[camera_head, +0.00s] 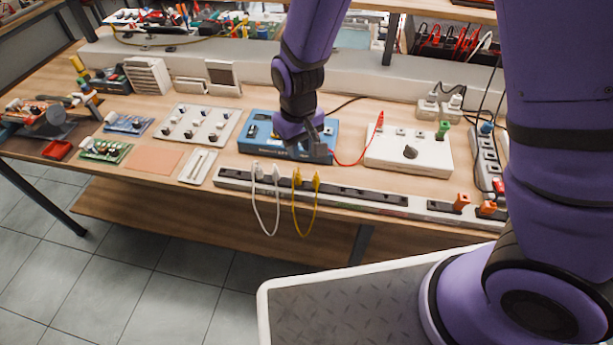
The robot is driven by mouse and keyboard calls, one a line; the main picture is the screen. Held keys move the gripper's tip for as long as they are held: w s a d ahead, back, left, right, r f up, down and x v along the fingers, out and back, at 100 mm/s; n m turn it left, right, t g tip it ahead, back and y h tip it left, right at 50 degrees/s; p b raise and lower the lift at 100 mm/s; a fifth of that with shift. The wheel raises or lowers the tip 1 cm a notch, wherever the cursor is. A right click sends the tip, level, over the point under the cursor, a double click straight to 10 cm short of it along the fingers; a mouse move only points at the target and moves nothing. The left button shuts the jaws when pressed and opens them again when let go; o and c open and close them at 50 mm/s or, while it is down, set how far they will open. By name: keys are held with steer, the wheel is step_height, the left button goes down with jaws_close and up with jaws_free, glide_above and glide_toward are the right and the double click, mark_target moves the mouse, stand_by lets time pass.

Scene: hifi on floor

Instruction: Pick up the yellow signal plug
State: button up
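A yellow cable (305,232) with two yellow plugs hangs in a loop from the black and white socket strip at the bench's front edge. Its left yellow plug (297,178) and right yellow plug (317,181) stand upright in the strip. My gripper (308,152) hangs from the purple arm above and behind them, in front of the blue instrument. It appears apart from the plugs. Its dark fingers are small and blend with the instrument, so their opening is unclear.
A white cable (266,222) is plugged in just left of the yellow one. The socket strip (375,196) runs along the front edge. The blue instrument (259,135) and white box (407,152) stand behind. A red lead (352,163) lies nearby. Orange plugs (462,201) are right.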

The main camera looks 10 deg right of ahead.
glide_above(299, 175)
steer(key=f, duration=0.6)
steer(key=shift+s+d, duration=0.1)
steer(key=shift+s, duration=0.2)
steer(key=shift+w+f, duration=0.15)
steer(key=shift+f, duration=1.15)
steer(key=shift+w+f, duration=0.15)
steer(key=shift+f, duration=1.15)
steer(key=shift+c, duration=0.2)
jaws_close()
